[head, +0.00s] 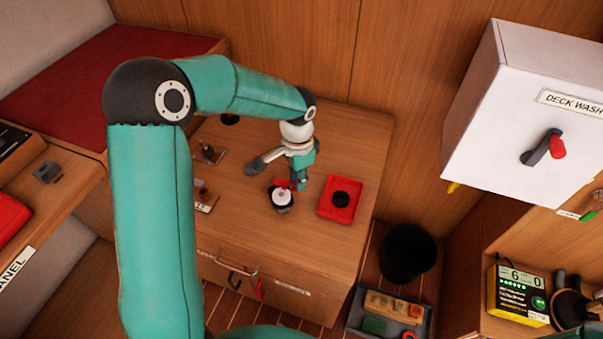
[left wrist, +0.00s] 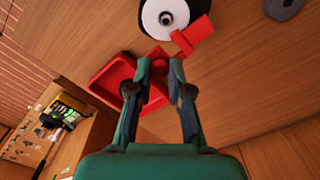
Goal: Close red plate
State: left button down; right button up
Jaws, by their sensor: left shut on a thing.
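A red square plate (head: 341,208) with a black round piece at its middle lies on the wooden counter. It also shows in the left wrist view (left wrist: 103,84), partly behind my fingers. Just left of it stands a round black-and-white fitting (head: 282,199) with a red handle (head: 297,184); the red handle (left wrist: 191,36) is clear in the left wrist view. My left gripper (left wrist: 160,66) is shut on a red part at the handle's end, above the counter.
A white DECK WASH box (head: 530,110) with a red-tipped lever hangs at right. A black bin (head: 407,254) and a tray of blocks (head: 360,322) stand on the floor. A yellow display device (head: 518,294) stands at lower right. Small metal fittings sit on the counter's left.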

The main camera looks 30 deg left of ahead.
pick_arm(q)
jog(key=s+m, duration=0.1)
jog(key=m, duration=0.1)
jog(key=s+m, duration=0.1)
jog(key=m, duration=0.1)
jog(key=s+m+p, duration=0.1)
jog(key=m, duration=0.1)
jog(key=shift+s+r+m, duration=0.1)
jog(key=shift+m, duration=0.2)
jog(key=m, duration=0.1)
jog(key=s+m+p, duration=0.1)
jog(key=m, duration=0.1)
jog(key=shift+s+a, duration=0.2)
jog(key=shift+a, duration=0.1)
jog(key=shift+s+a+m+p, duration=0.2)
jog(key=shift+s+m+p, duration=0.05)
jog(key=shift+m, duration=0.45)
jog(key=shift+s+a+m+p, duration=0.15)
jog(key=shift+s+m+p, duration=0.05)
jog(key=shift+m, duration=0.5)
jog(key=c, duration=1.1)
grip_release()
